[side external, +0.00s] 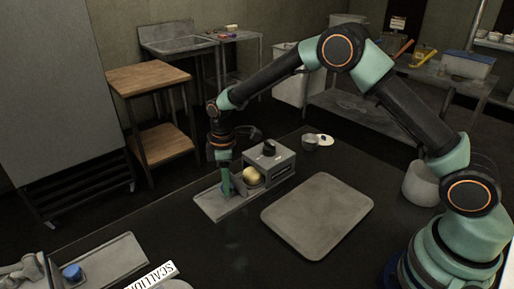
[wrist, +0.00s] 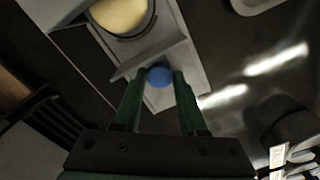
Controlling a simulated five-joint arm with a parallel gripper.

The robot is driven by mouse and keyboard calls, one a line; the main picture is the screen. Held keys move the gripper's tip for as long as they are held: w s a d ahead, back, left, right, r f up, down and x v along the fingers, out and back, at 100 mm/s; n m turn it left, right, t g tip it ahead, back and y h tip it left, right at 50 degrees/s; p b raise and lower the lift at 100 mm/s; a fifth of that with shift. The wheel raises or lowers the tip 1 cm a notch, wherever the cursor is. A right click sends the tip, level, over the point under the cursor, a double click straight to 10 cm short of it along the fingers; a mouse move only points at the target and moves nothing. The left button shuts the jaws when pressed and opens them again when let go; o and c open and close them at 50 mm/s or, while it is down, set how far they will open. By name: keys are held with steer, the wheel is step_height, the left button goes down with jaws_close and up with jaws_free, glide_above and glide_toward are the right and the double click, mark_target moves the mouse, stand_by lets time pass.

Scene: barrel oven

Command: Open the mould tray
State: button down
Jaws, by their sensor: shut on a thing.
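The mould unit is a grey box (side external: 270,157) with a dark knob on top, standing on a flat grey base plate (side external: 207,206) on the dark counter. The mould tray (wrist: 158,42) shows outside the box front, with a round pale-yellow piece (wrist: 122,14) in its cup; the piece also shows in the side view (side external: 252,176). A blue knob (wrist: 159,76) sits on the tray's front wall. My gripper (wrist: 158,80) points down with its green fingers shut on the blue knob. In the side view my gripper (side external: 226,190) hides the knob.
A flat grey board (side external: 318,214) lies to the right of the unit. A small grey pot (side external: 310,142) and a white lid-like disc (side external: 324,140) stand behind it. Another blue knob (side external: 72,272) and a SCALLION label (side external: 152,275) are at the front left.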

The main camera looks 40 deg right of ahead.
steer(key=a, duration=0.5)
steer(key=shift+a, duration=0.2)
steer(key=c, duration=0.7)
jaws_free()
steer(key=shift+c, duration=0.2)
steer(key=shift+r, duration=0.1)
step_height(320, 180, up, 12)
